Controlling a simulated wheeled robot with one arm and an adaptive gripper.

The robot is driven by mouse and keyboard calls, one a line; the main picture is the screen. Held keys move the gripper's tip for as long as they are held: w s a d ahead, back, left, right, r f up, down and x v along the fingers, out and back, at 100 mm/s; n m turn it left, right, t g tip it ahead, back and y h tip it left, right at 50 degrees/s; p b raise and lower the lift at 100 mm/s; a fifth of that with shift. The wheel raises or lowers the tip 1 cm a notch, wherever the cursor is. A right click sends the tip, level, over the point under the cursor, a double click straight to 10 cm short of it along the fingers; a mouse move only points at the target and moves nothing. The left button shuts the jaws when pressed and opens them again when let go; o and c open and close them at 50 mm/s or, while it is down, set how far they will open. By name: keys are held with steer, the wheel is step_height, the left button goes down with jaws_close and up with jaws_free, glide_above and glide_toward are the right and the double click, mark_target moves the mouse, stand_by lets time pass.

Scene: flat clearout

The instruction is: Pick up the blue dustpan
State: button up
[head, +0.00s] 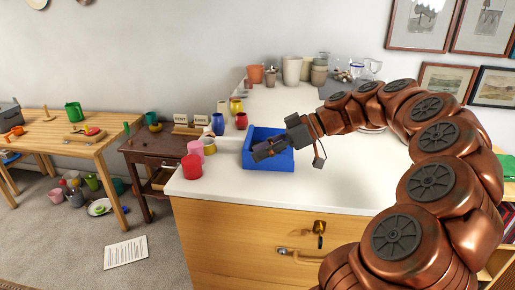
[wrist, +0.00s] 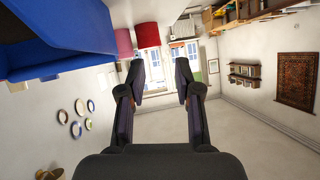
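The blue dustpan (head: 268,165) lies on the white counter near its front left edge. It looks like a wide, box-like scoop with raised walls; I cannot make out a handle. In the wrist view the dustpan (wrist: 70,25) fills the upper left corner, beside the fingers and not between them. My gripper (head: 262,151) reaches in from the right in front of or over the dustpan in the head view, hiding part of it. In the wrist view my gripper (wrist: 159,72) has its two fingers apart with nothing between them. I cannot tell whether it touches the dustpan.
A red cup (head: 191,167), a pink cup (head: 195,149) and a yellowish mug (head: 209,146) stand left of the dustpan. A blue vase (head: 218,124) and a red mug (head: 241,121) stand behind it. Pots and glassware are at the back. The counter (head: 330,185) is clear to the right.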

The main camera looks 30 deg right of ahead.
steer(key=d+t, duration=0.1)
steer(key=d, duration=0.2)
steer(key=d+t, duration=0.1)
steer(key=d, duration=0.2)
steer(key=shift+w+d, duration=0.1)
steer(key=shift+d, duration=0.3)
steer(key=shift+p+x, duration=0.6)
steer(key=shift+x, duration=0.55)
steer(key=shift+w+a+f+p, duration=0.1)
steer(key=shift+w+a+p, duration=0.15)
steer(key=shift+w+p, duration=0.15)
steer(key=shift+f+p+x, duration=0.15)
steer(key=shift+p+x, duration=0.45)
steer(key=shift+x, duration=0.5)
steer(key=shift+f+p+x, duration=0.2)
steer(key=shift+p+x, duration=0.35)
steer(key=shift+x, duration=0.55)
steer(key=shift+d, duration=0.1)
jaws_close()
